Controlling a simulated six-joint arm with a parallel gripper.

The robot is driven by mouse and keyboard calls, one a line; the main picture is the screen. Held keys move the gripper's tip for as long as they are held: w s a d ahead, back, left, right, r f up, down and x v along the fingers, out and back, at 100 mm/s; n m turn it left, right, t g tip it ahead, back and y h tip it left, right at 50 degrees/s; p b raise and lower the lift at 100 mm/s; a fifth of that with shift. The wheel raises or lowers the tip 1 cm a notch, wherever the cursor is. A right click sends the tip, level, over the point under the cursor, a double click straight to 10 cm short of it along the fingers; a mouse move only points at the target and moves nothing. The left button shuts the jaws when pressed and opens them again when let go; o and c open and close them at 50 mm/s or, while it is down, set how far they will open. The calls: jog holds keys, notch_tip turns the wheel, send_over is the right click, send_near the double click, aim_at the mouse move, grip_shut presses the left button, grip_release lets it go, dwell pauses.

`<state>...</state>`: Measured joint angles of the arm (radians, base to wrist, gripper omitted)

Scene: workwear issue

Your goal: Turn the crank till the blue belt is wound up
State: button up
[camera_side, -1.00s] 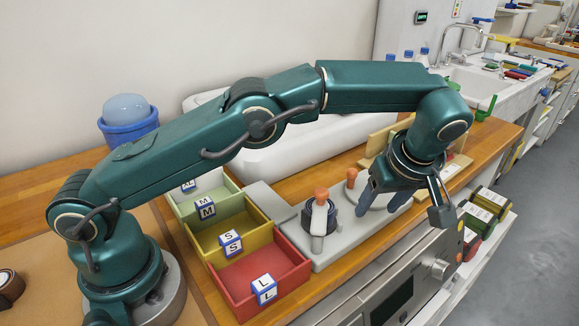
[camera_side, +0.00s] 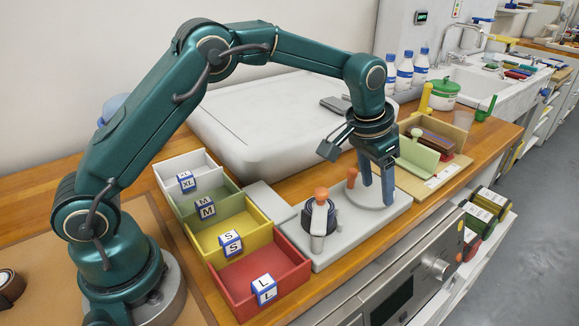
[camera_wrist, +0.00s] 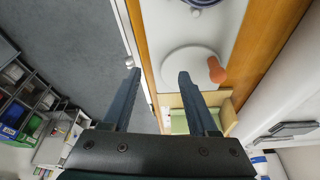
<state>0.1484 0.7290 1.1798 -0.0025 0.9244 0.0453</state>
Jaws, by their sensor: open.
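A grey winder base (camera_side: 335,252) lies on the wooden counter. At its left is a dark round spool (camera_side: 306,216) with a pale bar and an orange knob (camera_side: 320,193) on top. At its right is a pale round disc (camera_side: 385,213) with an upright orange knob (camera_side: 352,177), also in the wrist view (camera_wrist: 216,70). A dark blue ring, perhaps the belt, is cut off at the top of the wrist view (camera_wrist: 203,2); its windings are unclear. My gripper (camera_side: 377,192) points down over the disc, right of its knob, open and empty. Its fingers (camera_wrist: 160,76) are apart from the knob.
Open boxes in white, green, yellow (camera_side: 262,222) and red (camera_side: 298,268) stand left of the base. A wooden tray (camera_side: 425,183) with a green flap is close at right. White bottles (camera_side: 404,72) and a green-lidded pot (camera_side: 445,92) stand behind. The counter's front edge is near.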

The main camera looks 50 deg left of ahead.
notch_tip(320, 180, up, 3)
send_over(352, 170)
jog(key=s, duration=0.3)
jog(key=n+t, duration=0.1)
jog(key=shift+x, duration=2.65)
jog(key=shift+w+a+r, duration=0.1)
jog(key=shift+a, duration=0.05)
grip_shut()
